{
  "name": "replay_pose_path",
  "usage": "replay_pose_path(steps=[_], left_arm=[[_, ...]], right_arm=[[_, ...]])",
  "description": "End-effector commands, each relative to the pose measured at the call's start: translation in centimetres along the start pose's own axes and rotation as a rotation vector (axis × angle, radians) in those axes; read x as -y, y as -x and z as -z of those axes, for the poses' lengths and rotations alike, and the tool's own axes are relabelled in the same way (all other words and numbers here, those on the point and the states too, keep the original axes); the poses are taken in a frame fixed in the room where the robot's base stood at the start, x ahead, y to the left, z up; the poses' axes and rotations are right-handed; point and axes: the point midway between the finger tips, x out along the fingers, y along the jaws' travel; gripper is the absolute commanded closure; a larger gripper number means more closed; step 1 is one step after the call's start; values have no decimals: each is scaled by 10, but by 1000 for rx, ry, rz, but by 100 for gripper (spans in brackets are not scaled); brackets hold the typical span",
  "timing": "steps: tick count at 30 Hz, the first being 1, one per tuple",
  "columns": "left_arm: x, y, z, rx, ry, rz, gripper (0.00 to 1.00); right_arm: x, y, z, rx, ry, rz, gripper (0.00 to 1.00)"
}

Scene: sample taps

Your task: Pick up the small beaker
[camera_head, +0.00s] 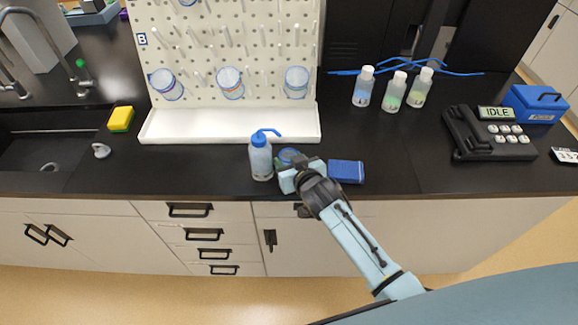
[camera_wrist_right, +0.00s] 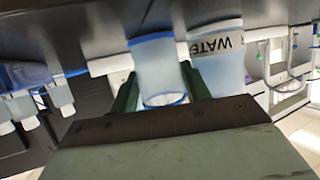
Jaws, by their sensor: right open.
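The small beaker (camera_head: 288,156), clear with a blue rim, stands on the black bench right of the wash bottle (camera_head: 261,157), partly hidden by my right gripper (camera_head: 292,174). In the right wrist view, which looks upside down, the beaker (camera_wrist_right: 157,62) lies between the two green fingers of the right gripper (camera_wrist_right: 160,80). The fingers are open, one on each side of it; whether either touches it I cannot tell. The bottle marked WATER (camera_wrist_right: 217,62) is close beside one finger. My left gripper is not in view.
A blue box (camera_head: 346,171) lies close right of the gripper. A white pegboard rack (camera_head: 232,125) with hanging beakers stands behind. Several capped bottles (camera_head: 393,91) are at the back right, near a black device (camera_head: 490,135) reading IDLE. A sponge (camera_head: 120,118) and sink are left.

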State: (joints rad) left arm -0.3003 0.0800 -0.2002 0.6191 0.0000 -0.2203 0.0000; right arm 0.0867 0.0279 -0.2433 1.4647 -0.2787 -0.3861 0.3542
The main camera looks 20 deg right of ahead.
Motion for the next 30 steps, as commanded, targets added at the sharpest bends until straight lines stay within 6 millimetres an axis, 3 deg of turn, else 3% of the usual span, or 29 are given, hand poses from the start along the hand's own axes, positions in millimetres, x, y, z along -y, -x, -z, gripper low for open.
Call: replay_pose_path(steps=[10, 17, 30], left_arm=[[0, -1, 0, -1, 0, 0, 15], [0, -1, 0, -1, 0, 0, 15], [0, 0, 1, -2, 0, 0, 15]], right_arm=[[0, -7, 0, 0, 0, 1, 53], [0, -7, 0, 0, 0, 1, 81], [0, -6, 4, -1, 0, 0, 81]])
